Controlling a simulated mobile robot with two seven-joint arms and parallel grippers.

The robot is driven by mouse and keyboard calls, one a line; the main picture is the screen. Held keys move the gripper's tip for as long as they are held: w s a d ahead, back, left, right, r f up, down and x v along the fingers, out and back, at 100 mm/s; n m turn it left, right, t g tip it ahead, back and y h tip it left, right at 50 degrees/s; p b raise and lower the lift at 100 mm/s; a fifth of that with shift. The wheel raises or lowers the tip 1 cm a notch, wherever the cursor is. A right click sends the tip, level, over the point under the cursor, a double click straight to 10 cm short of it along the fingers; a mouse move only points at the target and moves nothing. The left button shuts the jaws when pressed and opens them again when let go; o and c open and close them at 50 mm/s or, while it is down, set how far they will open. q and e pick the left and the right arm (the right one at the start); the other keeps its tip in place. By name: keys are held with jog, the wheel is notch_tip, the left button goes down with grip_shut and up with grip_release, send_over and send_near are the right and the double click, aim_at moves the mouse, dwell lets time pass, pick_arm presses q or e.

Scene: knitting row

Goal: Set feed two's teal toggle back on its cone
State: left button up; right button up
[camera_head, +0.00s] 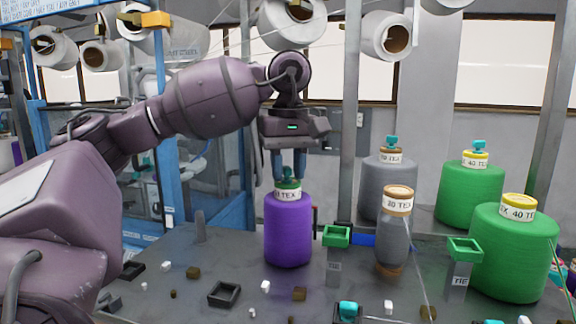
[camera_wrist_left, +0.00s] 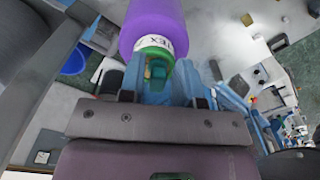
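My left gripper (camera_head: 288,174) points down over the purple cone (camera_head: 288,230), its two blue fingers standing on either side of a teal toggle (camera_head: 288,172) at the cone's green top. The left wrist view shows this toggle (camera_wrist_left: 158,70) between the fingertips, with space visible beside it; contact is not clear. Other teal toggles sit on the grey cone (camera_head: 391,141) and the rear green cone (camera_head: 478,146). A loose teal piece (camera_head: 348,310) lies at the table's front edge. The front green cone (camera_head: 514,255) and small grey cone (camera_head: 395,245) show no toggle. My right gripper is out of view.
Two green square-topped posts (camera_head: 335,238) and (camera_head: 464,250) stand beside the small grey cone. A dark square tray (camera_head: 224,294) and several small blocks lie on the grey table. Metal uprights and white rolls (camera_head: 386,35) are behind.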

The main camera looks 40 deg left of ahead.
pick_arm(q)
jog(key=shift+o, duration=1)
jog(key=shift+r, duration=0.55)
notch_tip(320, 180, up, 8)
jog(key=shift+r+p, duration=0.1)
jog(key=shift+p, duration=1.15)
jog(key=shift+r+p, duration=0.45)
jog(key=shift+r, duration=0.35)
